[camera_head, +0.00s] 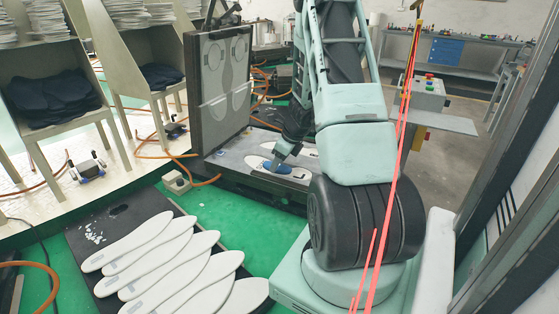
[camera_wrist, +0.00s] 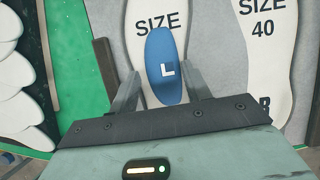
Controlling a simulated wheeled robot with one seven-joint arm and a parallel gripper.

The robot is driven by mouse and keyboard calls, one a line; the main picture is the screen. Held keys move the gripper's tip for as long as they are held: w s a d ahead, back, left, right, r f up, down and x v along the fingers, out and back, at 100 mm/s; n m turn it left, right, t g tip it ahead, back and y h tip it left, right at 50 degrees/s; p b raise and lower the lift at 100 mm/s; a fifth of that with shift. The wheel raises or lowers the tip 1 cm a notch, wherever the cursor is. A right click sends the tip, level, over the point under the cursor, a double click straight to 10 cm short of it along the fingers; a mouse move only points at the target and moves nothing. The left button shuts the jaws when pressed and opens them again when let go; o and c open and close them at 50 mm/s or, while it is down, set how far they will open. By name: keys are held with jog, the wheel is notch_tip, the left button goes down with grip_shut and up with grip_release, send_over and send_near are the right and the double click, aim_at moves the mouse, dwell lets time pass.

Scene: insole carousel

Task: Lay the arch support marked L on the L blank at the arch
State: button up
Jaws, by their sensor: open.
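The blue arch support marked L (camera_wrist: 165,58) appears to lie lengthwise on a white insole blank (camera_wrist: 136,40) printed SIZE in the wrist view. The rest of that blank's print is hidden under the support and my gripper. My gripper (camera_wrist: 162,75) is open, with one finger on each side of the support and a visible gap at both. In the head view the blue support (camera_head: 276,168) shows under my gripper (camera_head: 283,155) on the press's lower plate. A second blank (camera_wrist: 264,65), marked SIZE 40 and R, lies to the right.
The press lid (camera_head: 215,85) stands raised behind the lower plate (camera_head: 235,150), close to my arm. Several white blanks (camera_head: 150,265) lie on a dark board at the front left. Shelves with dark stacks (camera_head: 50,98) stand on the turntable at left.

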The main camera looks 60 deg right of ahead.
jog(key=shift+s+d+f, duration=0.2)
jog(key=shift+f, duration=0.1)
jog(key=shift+r, duration=0.25)
jog(key=p+v, duration=0.2)
jog(key=v, duration=1.5)
jog(key=shift+a+r+p, duration=0.25)
jog(key=shift+p, duration=0.1)
jog(key=shift+w, duration=0.1)
